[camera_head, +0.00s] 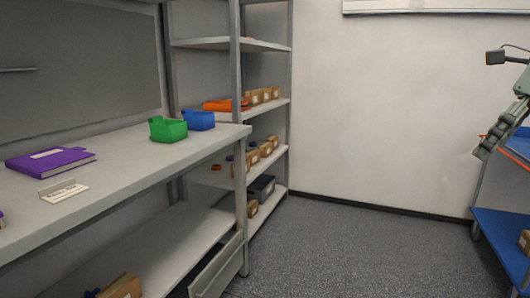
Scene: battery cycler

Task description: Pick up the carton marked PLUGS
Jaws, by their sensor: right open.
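Several small brown cartons stand on the rack at the back: one row (263,96) on the middle shelf, another row (262,152) on the shelf below, and one carton (252,207) near the bottom. Another carton (122,287) shows at the bottom edge, on the bench's lower shelf. Their labels are too small to read, so I cannot tell which is marked PLUGS. My right gripper (486,149) is open at the far right, beside the blue cart and far from the rack cartons. It appears empty. My left gripper is out of view.
The bench (120,160) at left holds a purple binder (50,161), a label card (65,192), a green bin (168,129) and a blue bin (199,120). A blue cart (500,232) stands at right. The grey floor (360,250) between is clear.

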